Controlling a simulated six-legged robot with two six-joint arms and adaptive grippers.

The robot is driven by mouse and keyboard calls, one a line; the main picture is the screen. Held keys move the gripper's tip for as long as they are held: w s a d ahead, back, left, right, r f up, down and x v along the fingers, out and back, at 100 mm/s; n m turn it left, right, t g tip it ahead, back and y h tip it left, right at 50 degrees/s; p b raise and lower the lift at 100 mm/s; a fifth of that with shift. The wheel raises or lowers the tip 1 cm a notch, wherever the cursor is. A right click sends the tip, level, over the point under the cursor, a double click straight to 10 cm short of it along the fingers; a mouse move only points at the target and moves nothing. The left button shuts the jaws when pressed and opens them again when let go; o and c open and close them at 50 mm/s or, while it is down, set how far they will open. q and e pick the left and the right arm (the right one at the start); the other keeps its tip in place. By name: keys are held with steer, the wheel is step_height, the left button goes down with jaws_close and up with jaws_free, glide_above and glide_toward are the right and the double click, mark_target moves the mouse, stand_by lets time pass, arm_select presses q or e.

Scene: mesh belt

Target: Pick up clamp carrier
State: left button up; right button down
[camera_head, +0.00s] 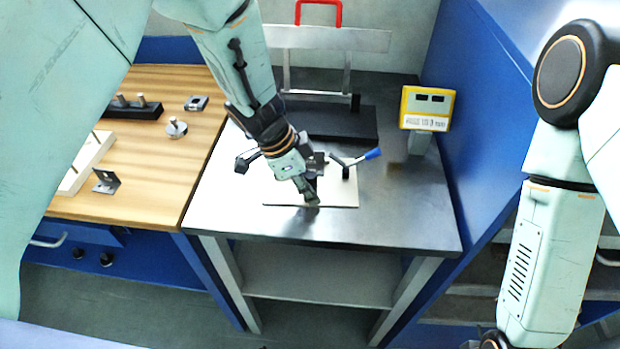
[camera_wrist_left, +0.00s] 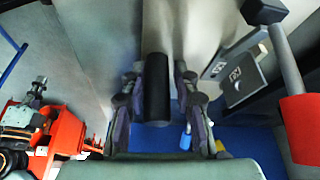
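A light flat plate (camera_head: 340,198) lies on the metal bench, with dark clamp parts and a blue-tipped lever (camera_head: 373,154) over it. I take this to be the clamp carrier; much of it is hidden behind my left arm. My left gripper (camera_head: 311,199) points down over the middle of the plate. In the left wrist view a black cylinder (camera_wrist_left: 157,88) stands between the two fingers of my left gripper (camera_wrist_left: 159,86). The fingers are close on both sides, with a thin gap at the right; I cannot tell if they grip it.
Behind the plate stands a black block (camera_head: 335,122) and a metal frame with a red handle (camera_head: 318,4). A yellow display box (camera_head: 427,107) stands at the bench's right. A wooden table (camera_head: 150,200) with small parts adjoins at left. Blue walls (camera_head: 480,140) bound the right.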

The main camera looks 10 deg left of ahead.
arm_select(q)
steer(key=shift+s+d+r, duration=0.2)
jaws_close()
steer(key=shift+a, duration=0.1)
steer(key=shift+w+f, duration=0.1)
steer(key=shift+w, duration=0.05)
steer(key=shift+r, duration=0.2)
steer(key=shift+r+p, duration=0.3)
steer(key=shift+p, duration=0.25)
step_height(320, 180, up, 9)
steer(key=p, duration=1)
steer(key=shift+r+p, duration=0.15)
steer(key=shift+p, duration=0.25)
